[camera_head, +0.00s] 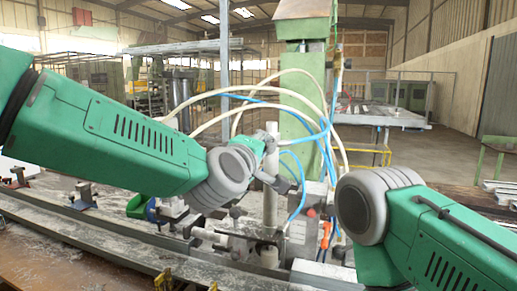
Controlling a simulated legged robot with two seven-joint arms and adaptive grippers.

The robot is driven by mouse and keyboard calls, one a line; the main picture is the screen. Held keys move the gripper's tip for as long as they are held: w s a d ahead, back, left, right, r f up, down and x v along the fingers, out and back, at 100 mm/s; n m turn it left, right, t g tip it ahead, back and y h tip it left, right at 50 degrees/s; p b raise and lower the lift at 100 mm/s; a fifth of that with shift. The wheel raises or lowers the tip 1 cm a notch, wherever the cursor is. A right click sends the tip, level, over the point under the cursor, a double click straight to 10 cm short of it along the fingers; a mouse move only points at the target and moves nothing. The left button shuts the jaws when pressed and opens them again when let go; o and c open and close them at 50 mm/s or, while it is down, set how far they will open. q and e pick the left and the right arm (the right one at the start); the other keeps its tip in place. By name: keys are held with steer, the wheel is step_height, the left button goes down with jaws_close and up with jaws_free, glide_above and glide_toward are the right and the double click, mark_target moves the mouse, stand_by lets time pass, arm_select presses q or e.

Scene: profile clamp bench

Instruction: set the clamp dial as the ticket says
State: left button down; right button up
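My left gripper (280,168) is small and partly hidden behind my grey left wrist. It is beside the upper part of a pale upright post (269,215); I cannot tell whether it touches it or is open or shut. Clamp hardware (225,240) with dark knobs and a metal bar sits low at the post's left on the bench. I cannot make out a dial for certain. No ticket can be read. My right arm comes in from the right, and its gripper is hidden behind its grey wrist joint.
A green machine column (306,110) stands behind the post, with white and blue hoses (328,130) looping in front. A grey box (300,238) and a small red knob (311,212) are right of the post. Long metal rails (90,240) run along the bench. Small clamps (84,195) stand at left.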

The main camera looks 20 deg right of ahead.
arm_select(q)
steer(key=shift+s+d+f+m, duration=0.15)
steer(key=shift+f+m, duration=0.1)
steer(key=shift+m, duration=0.35)
steer(key=shift+s+d+f+m, duration=0.15)
steer(key=shift+f+m, duration=0.05)
steer(key=shift+m, duration=0.4)
steer(key=shift+f, duration=0.15)
steer(key=c, duration=1.3)
jaws_free()
steer(key=shift+c, duration=0.2)
steer(key=shift+d+r, duration=0.2)
steer(key=shift+r, duration=0.05)
arm_select(e)
steer(key=shift+s+d+f, duration=0.1)
steer(key=shift+d, duration=0.2)
arm_select(q)
steer(key=shift+a, duration=0.1)
arm_select(e)
steer(key=shift+s, duration=0.15)
arm_select(q)
steer(key=v, duration=1.1)
steer(key=shift+s, duration=0.3)
arm_select(e)
steer(key=shift+a, duration=0.1)
arm_select(q)
steer(key=shift+a+f, duration=0.1)
